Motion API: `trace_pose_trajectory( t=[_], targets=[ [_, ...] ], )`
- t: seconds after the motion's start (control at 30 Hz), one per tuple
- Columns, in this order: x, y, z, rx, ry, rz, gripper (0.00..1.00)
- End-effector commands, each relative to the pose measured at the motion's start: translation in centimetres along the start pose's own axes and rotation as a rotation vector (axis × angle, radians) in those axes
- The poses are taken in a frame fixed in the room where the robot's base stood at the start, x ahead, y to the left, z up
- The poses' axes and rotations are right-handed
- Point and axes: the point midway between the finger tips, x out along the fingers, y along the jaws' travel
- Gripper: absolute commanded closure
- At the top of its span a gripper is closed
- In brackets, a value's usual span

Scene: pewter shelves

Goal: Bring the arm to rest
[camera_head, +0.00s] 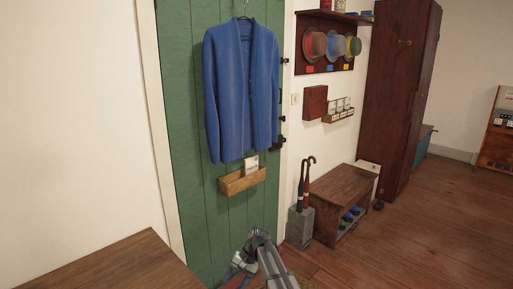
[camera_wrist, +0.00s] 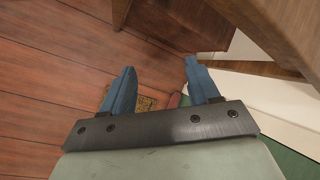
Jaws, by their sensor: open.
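My arm (camera_head: 266,262) shows at the bottom middle of the head view, low in front of a green door. Its fingertips cannot be made out there. In the wrist view my gripper (camera_wrist: 159,80) has two blue fingers held apart with nothing between them. Beyond them lie the red-brown plank floor (camera_wrist: 50,70) and a small patterned brown mat (camera_wrist: 147,103), partly hidden by the fingers.
A wooden table top (camera_head: 120,265) is at the lower left. The green door (camera_head: 185,150) bears a blue jacket (camera_head: 240,90) and a wooden box (camera_head: 240,181). An umbrella stand (camera_head: 299,226) and a bench (camera_head: 342,190) stand to the right. Open floor (camera_head: 430,235) lies at the right.

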Motion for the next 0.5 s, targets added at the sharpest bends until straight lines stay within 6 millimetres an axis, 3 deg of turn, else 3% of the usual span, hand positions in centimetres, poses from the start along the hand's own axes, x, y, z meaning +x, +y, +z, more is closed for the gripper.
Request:
trace_pose_trajectory(
  t=[0.03, 0.1, 0.27, 0.5],
  targets=[
    [1.1, 3.2, 0.8, 0.004, -0.001, 0.004, 0.4],
    [2.6, 6.5, 1.2, 0.003, 0.0, 0.017, 0.4],
    [6.4, 12.7, 3.1, 0.017, -0.009, 0.062, 0.4],
    [12.2, 20.6, 7.3, 0.045, -0.037, 0.15, 0.4]
  ],
)
